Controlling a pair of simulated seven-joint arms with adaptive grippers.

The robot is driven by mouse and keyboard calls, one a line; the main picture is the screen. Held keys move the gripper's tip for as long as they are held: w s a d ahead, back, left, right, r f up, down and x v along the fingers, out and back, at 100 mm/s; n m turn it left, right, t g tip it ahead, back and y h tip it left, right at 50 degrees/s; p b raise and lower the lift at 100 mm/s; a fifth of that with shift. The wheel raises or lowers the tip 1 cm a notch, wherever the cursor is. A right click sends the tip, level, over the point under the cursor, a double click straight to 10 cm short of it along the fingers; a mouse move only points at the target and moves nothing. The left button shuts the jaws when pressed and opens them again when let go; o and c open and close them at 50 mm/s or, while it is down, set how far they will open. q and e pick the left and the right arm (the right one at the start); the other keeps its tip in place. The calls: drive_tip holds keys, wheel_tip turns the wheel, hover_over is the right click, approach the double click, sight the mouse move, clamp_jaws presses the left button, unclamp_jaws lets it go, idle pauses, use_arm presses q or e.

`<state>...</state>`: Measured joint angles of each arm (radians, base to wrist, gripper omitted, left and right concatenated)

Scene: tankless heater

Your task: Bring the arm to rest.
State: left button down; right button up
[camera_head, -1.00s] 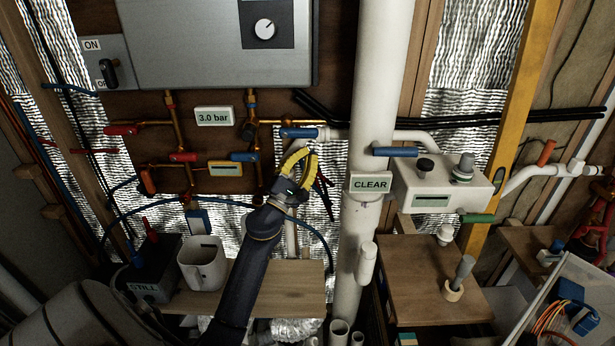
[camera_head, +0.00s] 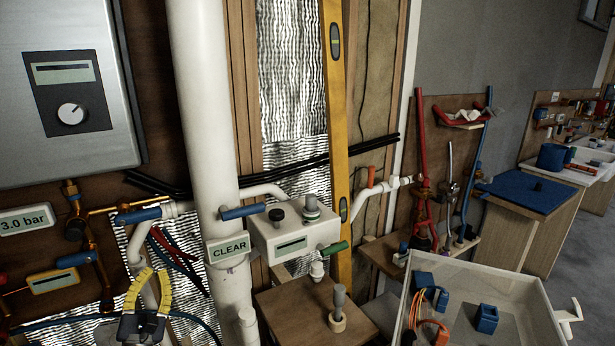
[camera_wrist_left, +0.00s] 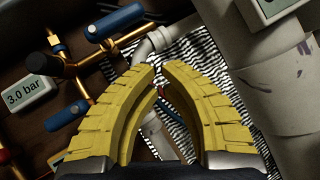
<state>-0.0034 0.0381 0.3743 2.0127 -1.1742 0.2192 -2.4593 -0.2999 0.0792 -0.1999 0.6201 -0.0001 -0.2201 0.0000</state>
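My left gripper (camera_head: 153,272) is at the lower left of the head view, in front of the white pipe bend and below the blue-handled valve (camera_head: 139,215). Its yellow fingers point up and hold nothing. In the left wrist view the gripper (camera_wrist_left: 159,66) shows a narrow gap between its fingertips, with pipe and foil wall behind. Most of my left arm is outside the head view. My right gripper is not in view.
The thick white pipe (camera_head: 203,120) with the CLEAR label (camera_head: 228,248) stands right of the gripper. A white box (camera_head: 292,228) and wooden shelf (camera_head: 300,315) are further right. A grey bin (camera_head: 480,275) holds blue parts. The heater (camera_head: 60,90) is upper left.

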use_arm(q)
drive_tip(key=s+d+f+n+g+y, duration=0.1)
drive_tip(key=s+f+n+g+y, duration=0.1)
drive_tip(key=s+f+n+g, duration=0.65)
drive_tip(key=s+d+f+n+g+y, duration=0.1)
drive_tip(key=s+f+n+y, duration=0.15)
drive_tip(key=f+n, duration=0.75)
drive_tip(key=s+d+f+n+g+h, duration=0.2)
drive_tip(key=s+d+f+n+g, duration=0.15)
drive_tip(key=s+n, duration=0.4)
drive_tip(key=s+d+f+n+g+h, duration=0.25)
drive_tip(key=s+d+f+n, duration=0.2)
drive_tip(key=s+n, duration=0.35)
drive_tip(key=s+d+f+g+h, duration=0.1)
drive_tip(key=s+d+f+g, duration=0.15)
drive_tip(key=f, duration=1.35)
drive_tip(key=s+d+f+g+h, duration=0.1)
drive_tip(key=s+d+f, duration=0.15)
drive_tip(key=f, duration=1.35)
drive_tip(key=s+f+n+g+h, duration=0.1)
drive_tip(key=s+f+n+g, duration=0.1)
drive_tip(key=s+f, duration=1.8)
drive_tip(key=shift+s+d+g+h, duration=0.25)
drive_tip(key=shift+s+g+h, duration=0.15)
drive_tip(key=shift+s+g, duration=0.25)
